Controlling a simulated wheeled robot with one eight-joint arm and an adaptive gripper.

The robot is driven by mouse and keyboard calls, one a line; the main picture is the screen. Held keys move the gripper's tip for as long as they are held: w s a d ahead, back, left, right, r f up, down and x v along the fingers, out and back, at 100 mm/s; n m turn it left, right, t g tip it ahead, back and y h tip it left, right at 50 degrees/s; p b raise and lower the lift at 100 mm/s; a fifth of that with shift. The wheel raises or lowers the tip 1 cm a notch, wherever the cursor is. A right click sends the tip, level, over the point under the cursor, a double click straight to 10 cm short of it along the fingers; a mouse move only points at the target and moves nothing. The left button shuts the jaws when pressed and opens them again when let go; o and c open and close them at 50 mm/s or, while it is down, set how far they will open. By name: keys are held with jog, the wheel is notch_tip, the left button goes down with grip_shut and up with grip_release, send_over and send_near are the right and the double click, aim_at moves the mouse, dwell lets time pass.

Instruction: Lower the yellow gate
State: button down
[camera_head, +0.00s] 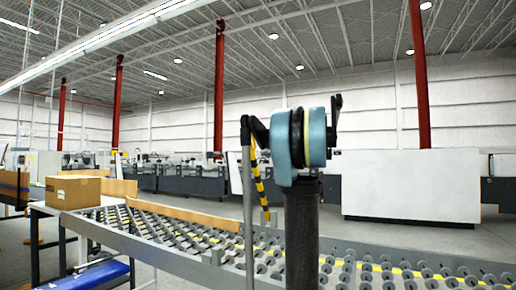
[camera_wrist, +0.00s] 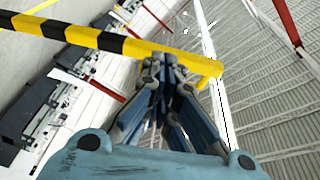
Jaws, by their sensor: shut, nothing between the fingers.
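The yellow gate (camera_head: 259,184) is a bar with black and yellow stripes. In the head view it stands steeply tilted, close to upright, beside a thin grey post and partly behind my arm. In the wrist view the gate (camera_wrist: 90,37) crosses the upper left, and its plain yellow end lies just beyond my fingertips. My gripper (camera_wrist: 165,64) has its fingers together with nothing held. The fingertips overlap the bar in the picture; I cannot tell whether they touch it. My gripper is not clearly visible in the head view, where my arm blocks the middle.
A roller conveyor (camera_head: 190,232) runs across the front, with a wooden side rail (camera_head: 180,212). A cardboard box (camera_head: 74,191) sits on its left end. A large white panel (camera_head: 411,185) stands behind on the right. Dark machines (camera_head: 190,178) line the back. Red columns rise farther off.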

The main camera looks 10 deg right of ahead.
jog(key=w+d+r+t, duration=0.1)
jog(key=w+d+r, duration=0.1)
jog(key=d+r, duration=0.1)
send_near(254, 143)
jog(key=x, duration=0.6)
jog(key=shift+a+m, duration=0.15)
jog(key=shift+m, duration=0.15)
jog(key=shift+s+t, duration=0.1)
jog(key=shift+t, duration=0.2)
